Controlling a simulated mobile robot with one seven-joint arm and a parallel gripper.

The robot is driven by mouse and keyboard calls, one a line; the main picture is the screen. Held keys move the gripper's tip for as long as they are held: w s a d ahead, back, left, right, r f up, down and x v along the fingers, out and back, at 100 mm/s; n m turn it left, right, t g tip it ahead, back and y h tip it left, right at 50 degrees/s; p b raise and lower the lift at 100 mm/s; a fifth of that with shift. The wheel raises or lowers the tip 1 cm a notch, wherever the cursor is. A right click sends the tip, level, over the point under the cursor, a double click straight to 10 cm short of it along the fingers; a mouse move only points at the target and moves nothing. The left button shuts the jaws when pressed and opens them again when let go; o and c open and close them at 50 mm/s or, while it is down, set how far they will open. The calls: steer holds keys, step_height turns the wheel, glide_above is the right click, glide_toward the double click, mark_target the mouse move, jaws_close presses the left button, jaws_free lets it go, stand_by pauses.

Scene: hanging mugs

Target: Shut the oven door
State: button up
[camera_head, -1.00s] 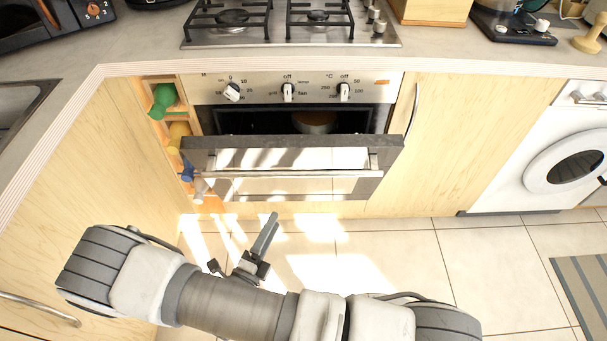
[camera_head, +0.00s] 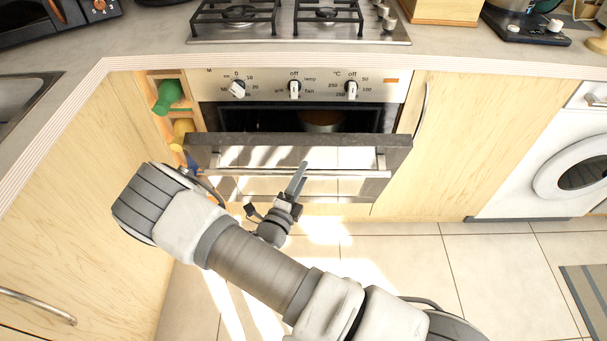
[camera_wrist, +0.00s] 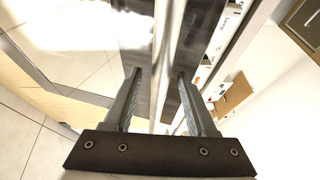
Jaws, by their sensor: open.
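The oven door (camera_head: 250,156) is partly open in the head view, tilted outward from its bottom edge below the control panel. Its long metal handle (camera_head: 352,174) runs across the front. My gripper (camera_head: 301,170) is in front of the door, near the middle of the handle. In the wrist view my gripper (camera_wrist: 157,80) has its two fingers spread apart. A shiny bar that looks like the handle (camera_wrist: 166,50) runs lengthwise between the fingers in that view. I cannot tell whether they touch it.
A round brown thing (camera_head: 322,118) is inside the dark oven cavity. A niche with bottles (camera_head: 170,95) lies left of the oven. A cabinet (camera_head: 480,140) and a white washing machine (camera_head: 560,130) stand to the right. The tiled floor (camera_head: 400,255) in front is clear.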

steer(key=shift+w+d+r, duration=0.1)
steer(key=shift+w+d, duration=0.2)
steer(key=shift+w, duration=0.35)
jaws_close()
stand_by(1.0)
